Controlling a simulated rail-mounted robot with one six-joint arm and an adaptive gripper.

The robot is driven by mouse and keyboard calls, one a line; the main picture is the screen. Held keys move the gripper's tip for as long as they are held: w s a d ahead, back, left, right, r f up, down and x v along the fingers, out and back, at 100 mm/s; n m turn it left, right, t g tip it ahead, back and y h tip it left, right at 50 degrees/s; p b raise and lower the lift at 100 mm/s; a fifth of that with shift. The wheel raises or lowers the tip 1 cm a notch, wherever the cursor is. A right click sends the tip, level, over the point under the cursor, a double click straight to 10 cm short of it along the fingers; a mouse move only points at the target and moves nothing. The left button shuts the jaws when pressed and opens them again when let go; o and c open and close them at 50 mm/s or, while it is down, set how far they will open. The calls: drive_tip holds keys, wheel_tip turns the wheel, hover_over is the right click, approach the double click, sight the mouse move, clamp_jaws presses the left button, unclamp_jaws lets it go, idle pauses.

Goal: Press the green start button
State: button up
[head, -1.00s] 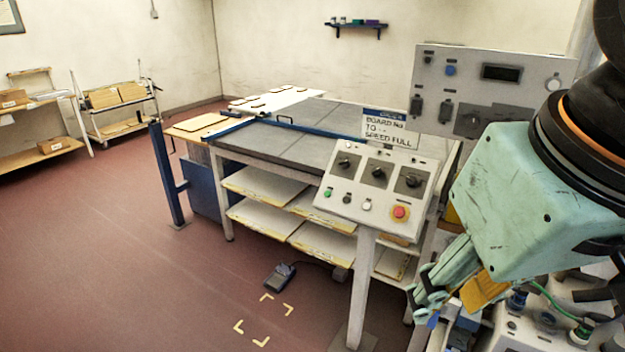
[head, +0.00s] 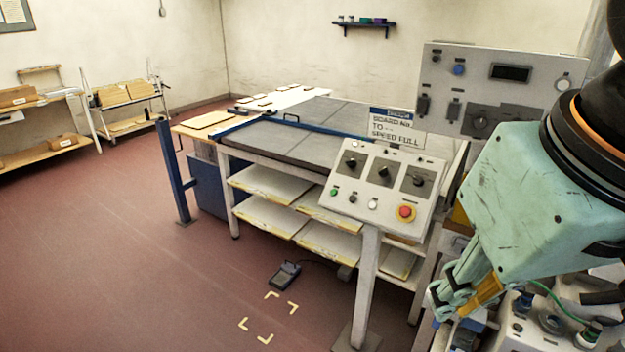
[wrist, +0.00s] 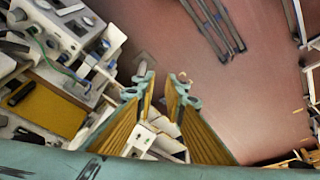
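The green button (head: 334,191) is small and round. It sits at the lower left of the sloped grey control panel (head: 345,208), on a white post. Dark and white buttons and a red emergency stop (head: 405,213) are to its right, with three dark rotary knobs above. My gripper (head: 440,299) hangs to the right of and below this panel in the head view, pointing down and left, apart from the button. In the wrist view its two fingers (wrist: 165,85) stand apart with a gap and nothing held between them. I cannot make out the green button in the wrist view.
A larger grey panel (head: 490,88) stands behind. The tunnel table (head: 285,147) with loaded shelves lies behind the control panel. White equipment boxes with cables (wrist: 65,38) are near my gripper.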

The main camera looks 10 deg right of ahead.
clamp_jaws()
idle(0.5)
idle(0.7)
